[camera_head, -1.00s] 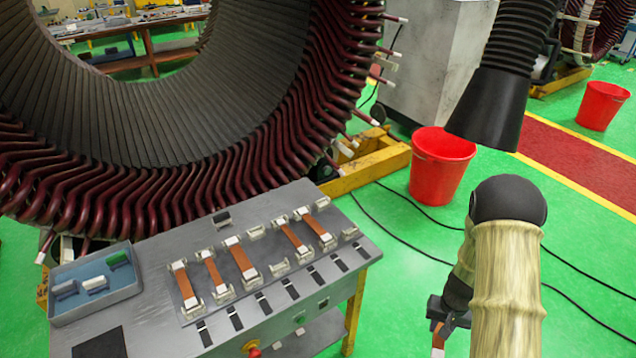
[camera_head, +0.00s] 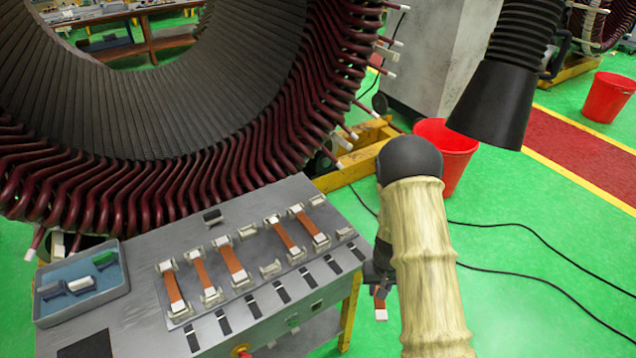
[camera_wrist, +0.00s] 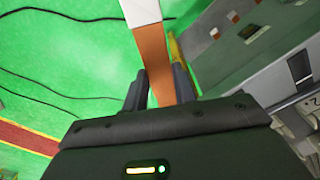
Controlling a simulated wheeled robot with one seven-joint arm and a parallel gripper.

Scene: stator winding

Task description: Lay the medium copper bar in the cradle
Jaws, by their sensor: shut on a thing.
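My gripper (camera_head: 376,280) is shut on a copper bar (camera_head: 379,303) with a white end, off the right edge of the bench and above the green floor. In the wrist view the copper bar (camera_wrist: 152,62) runs between the two dark fingers of my gripper (camera_wrist: 160,80), its white end pointing away. On the bench, white cradle blocks stand in pairs on a plate. Several pairs hold copper bars, such as this one (camera_head: 232,262). One pair between bars is empty, with a far block (camera_head: 248,231) and a near block (camera_head: 270,269). Another empty pair (camera_head: 345,233) is at the right end.
A blue tray (camera_head: 122,283) with small blocks sits at the bench's left. The large stator (camera_head: 240,165) stands close behind the bench. A red bucket (camera_head: 455,160) and a black hose nozzle (camera_head: 492,105) are to the right.

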